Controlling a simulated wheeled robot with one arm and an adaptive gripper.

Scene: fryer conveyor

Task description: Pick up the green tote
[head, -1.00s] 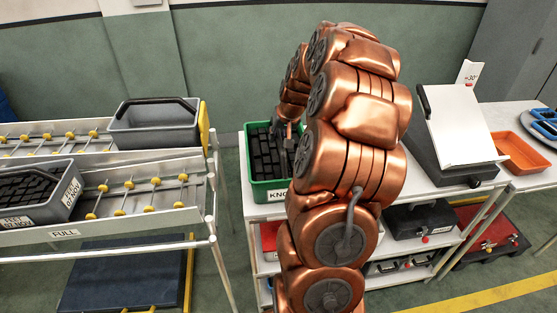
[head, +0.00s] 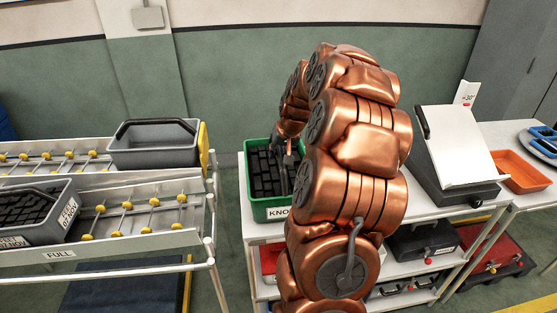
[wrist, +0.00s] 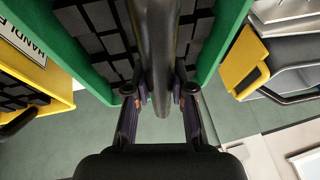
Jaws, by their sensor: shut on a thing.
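The green tote (head: 268,212) stands on the white table left of my arm. It holds dark blocks, and its label is partly cut off by my arm. In the wrist view the tote's green wall (wrist: 60,45) shows on both sides of a dark handle bar. My gripper (wrist: 159,92) is shut on that dark bar, one finger on each side. In the head view my gripper (head: 288,148) is at the tote's handle, partly hidden by my arm. I cannot tell any gap between the tote and the table.
A grey tote (head: 155,150) stands on the roller rack at left. Another grey tote (head: 22,237) with dark blocks sits on the lower rollers by the FULL label. At right are a dark machine with a white panel (head: 455,145) and an orange tray (head: 520,171).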

